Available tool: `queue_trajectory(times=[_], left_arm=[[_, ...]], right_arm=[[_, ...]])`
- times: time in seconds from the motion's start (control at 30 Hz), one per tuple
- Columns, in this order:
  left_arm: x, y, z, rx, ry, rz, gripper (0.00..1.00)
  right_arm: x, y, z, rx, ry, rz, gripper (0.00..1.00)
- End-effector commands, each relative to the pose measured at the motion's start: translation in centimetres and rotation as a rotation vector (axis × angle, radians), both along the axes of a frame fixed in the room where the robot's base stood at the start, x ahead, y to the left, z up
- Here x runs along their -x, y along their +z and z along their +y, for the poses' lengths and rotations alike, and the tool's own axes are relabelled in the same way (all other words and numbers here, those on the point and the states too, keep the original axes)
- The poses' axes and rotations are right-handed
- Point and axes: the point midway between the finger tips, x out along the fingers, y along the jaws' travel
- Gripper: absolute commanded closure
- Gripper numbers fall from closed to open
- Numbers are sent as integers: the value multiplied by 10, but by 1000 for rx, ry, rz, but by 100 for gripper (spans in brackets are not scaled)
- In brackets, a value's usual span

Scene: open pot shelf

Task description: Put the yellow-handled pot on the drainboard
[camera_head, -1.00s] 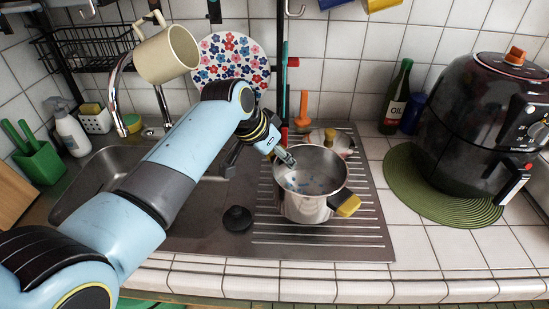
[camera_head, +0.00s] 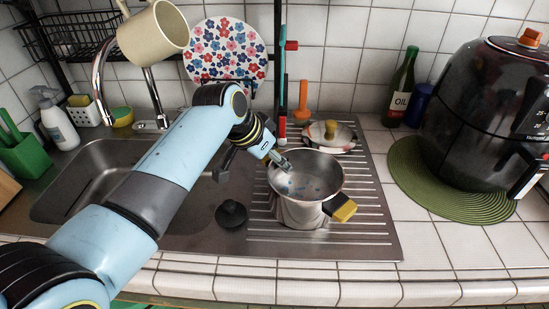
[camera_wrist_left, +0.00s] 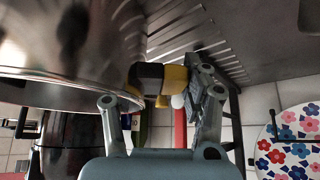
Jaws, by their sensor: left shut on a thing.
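The steel pot (camera_head: 298,212) with yellow-and-black handles is over the ribbed drainboard (camera_head: 375,238), right of the sink. It looks nearly upright; I cannot tell if its base touches the ribs. One handle (camera_head: 341,208) points to the front right. My left gripper (camera_head: 277,160) is at the pot's back-left rim. In the left wrist view the pot (camera_wrist_left: 65,40) fills the upper left, and the other handle (camera_wrist_left: 158,78) lies between the fingers of my left gripper (camera_wrist_left: 160,100), which is shut on it. My right gripper is not in view.
A lid (camera_head: 330,136) lies on the drainboard behind the pot. A black plug (camera_head: 231,214) lies left of the pot. An oil bottle (camera_head: 402,88) and a black air fryer (camera_head: 480,120) on a green mat (camera_head: 425,188) stand right. A beige mug (camera_head: 153,33) hangs above the sink.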

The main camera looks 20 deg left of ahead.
Motion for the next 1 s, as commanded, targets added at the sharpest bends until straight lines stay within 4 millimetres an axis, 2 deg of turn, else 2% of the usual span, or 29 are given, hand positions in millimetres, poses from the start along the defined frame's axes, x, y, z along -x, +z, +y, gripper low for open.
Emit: queue_trajectory(times=[0.03, 0.07, 0.2, 0.57, 0.67, 1.0], left_arm=[[-1, 0, -1, 2, 1, -3, 100], [0, -1, 0, 0, 0, 0, 50], [0, -1, 0, 0, 0, 1, 31], [1, 4, 1, 0, 1, -1, 30], [7, 15, 4, -1, 0, -3, 30], [42, 78, 24, -2, 0, -3, 30]], right_arm=[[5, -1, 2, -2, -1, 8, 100], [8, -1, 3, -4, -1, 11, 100], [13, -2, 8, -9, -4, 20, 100], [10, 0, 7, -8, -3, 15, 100], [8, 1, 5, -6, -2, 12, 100], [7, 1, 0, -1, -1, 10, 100]])
